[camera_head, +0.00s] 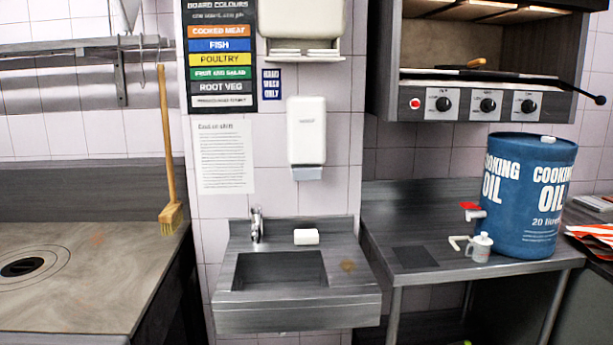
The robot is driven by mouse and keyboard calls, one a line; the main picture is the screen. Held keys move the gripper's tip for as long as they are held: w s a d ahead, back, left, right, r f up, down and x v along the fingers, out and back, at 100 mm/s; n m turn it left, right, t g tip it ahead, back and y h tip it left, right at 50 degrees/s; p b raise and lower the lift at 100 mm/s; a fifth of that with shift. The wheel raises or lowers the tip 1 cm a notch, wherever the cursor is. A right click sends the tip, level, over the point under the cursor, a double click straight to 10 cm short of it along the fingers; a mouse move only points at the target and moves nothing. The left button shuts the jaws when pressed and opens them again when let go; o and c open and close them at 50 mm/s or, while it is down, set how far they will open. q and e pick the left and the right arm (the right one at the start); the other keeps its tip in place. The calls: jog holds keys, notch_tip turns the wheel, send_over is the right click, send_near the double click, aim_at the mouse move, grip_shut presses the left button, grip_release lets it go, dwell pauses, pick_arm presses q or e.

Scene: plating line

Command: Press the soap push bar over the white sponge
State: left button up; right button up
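A white wall-mounted soap dispenser (306,128) hangs above the small sink. Its grey push bar (307,174) is at the dispenser's lower end. A white sponge (306,236) lies on the back ledge of the sink, below the push bar and apart from it. Neither of my grippers shows in the head view.
The metal sink (297,308) has a tap (257,224) at its back left. A brush (172,214) leans at the left worktop's edge. A blue cooking oil drum (531,185) and a small white jug (480,247) stand on the right table (400,215). A paper towel dispenser (302,20) hangs above.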

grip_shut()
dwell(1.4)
